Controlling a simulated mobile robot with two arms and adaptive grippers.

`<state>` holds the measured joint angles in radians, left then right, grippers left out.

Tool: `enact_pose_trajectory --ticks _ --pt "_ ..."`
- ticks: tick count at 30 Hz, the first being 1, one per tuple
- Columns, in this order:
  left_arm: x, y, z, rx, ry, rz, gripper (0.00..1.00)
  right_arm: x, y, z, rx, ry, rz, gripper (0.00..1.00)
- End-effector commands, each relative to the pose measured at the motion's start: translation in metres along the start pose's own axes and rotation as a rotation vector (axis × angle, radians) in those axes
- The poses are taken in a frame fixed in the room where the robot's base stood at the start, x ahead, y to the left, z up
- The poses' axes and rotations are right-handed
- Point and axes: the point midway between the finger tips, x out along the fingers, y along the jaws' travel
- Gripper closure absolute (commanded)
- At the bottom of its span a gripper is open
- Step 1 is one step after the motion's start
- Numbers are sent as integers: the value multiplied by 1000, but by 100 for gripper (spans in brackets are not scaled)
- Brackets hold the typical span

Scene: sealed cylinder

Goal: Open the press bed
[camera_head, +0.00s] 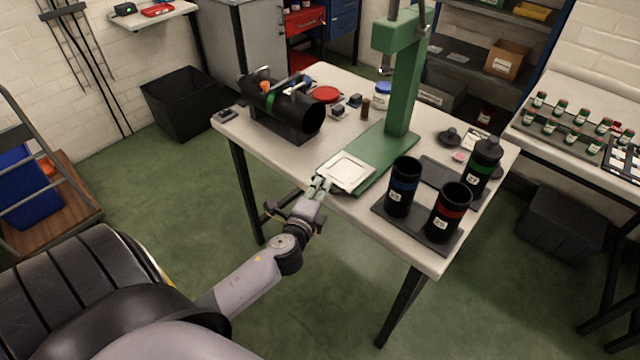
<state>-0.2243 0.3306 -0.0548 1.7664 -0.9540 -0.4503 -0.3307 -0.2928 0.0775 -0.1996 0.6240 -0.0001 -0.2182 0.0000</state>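The green press (405,85) stands on the white-topped table, its column rising from a flat green bed (383,152). A pale square plate or tray (347,171) lies at the near left end of the bed. My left gripper (319,184) is at the near left corner of this plate, by the table's front edge. Its fingers are small and appear close to or touching the plate; I cannot tell whether they grip it. My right gripper is not in view.
A black cylinder (283,110) lies in a cradle left of the press. Dark canisters with blue (403,187), red (449,212) and green (483,167) bands stand right of the bed. A red round lid (326,94) and small parts lie behind the plate.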

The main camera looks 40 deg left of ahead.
Motion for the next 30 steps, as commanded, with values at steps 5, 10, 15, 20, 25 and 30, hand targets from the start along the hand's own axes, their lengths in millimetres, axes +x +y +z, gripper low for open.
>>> enact_pose_trajectory --ticks 5,10,15,20,25,30 --pt "-1 0 0 0 0 -1 82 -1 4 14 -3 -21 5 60" --pt "-20 0 0 0 1 0 82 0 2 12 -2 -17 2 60" --pt "-56 1 0 -1 0 2 82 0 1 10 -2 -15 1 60" --pt "-89 1 0 -2 -1 3 82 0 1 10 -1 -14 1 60" --pt "-112 1 0 -1 0 1 82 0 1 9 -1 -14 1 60" --pt "-120 0 0 0 0 1 82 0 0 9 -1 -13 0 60"
